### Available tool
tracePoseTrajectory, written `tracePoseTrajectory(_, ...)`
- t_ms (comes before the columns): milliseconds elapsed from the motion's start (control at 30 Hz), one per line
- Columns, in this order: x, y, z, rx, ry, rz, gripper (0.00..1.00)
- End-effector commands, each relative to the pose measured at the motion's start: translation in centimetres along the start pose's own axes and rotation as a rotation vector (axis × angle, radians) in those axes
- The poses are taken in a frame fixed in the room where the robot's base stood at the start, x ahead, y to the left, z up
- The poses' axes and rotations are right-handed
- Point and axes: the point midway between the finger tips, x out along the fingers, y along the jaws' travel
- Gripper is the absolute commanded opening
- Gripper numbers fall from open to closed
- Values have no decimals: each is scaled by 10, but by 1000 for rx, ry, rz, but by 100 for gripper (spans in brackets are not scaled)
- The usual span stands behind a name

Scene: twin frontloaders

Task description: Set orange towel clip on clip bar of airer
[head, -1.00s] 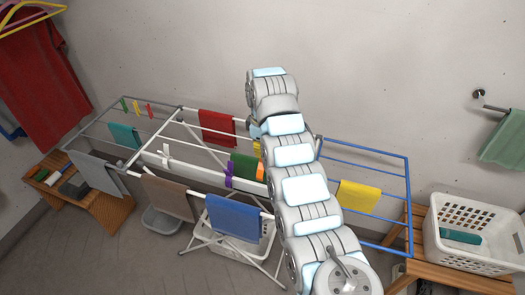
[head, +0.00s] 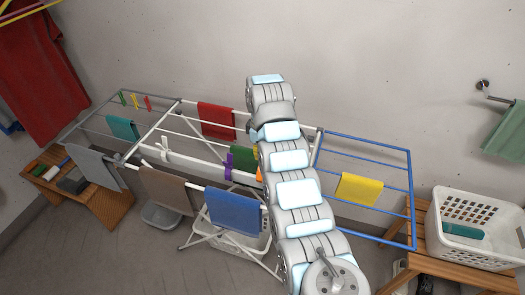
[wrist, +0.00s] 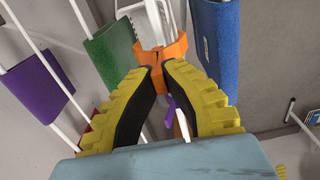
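The orange towel clip (wrist: 172,52) is at the tips of my gripper (wrist: 162,68) in the wrist view, with the yellow, black-lined fingers closed in on it. It appears gripped and lies close to white bars of the airer; whether it touches them I cannot tell. In the head view my arm hides the gripper and most of the clip. The airer's broad white clip bar (head: 195,164) runs across its middle, carrying a white clip (head: 164,150) and a purple item (head: 229,164).
A green cloth (wrist: 110,52), a purple cloth (wrist: 42,84) and a blue towel (wrist: 215,42) hang close around my gripper. A red towel (head: 216,121) and yellow cloth (head: 358,189) hang on the airer. A white basket (head: 470,232) stands at right.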

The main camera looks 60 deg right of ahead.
Motion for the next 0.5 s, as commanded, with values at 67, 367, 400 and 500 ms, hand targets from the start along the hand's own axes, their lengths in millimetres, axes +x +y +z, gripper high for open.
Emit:
tracePoseTrajectory(67,7,0,0,0,0,-1,0)
tracePoseTrajectory(367,26,0,1,1,-1,-2,0)
tracePoseTrajectory(400,28,0,1,1,-1,-2,0)
tracePoseTrajectory(500,35,0,0,0,-1,-1,0)
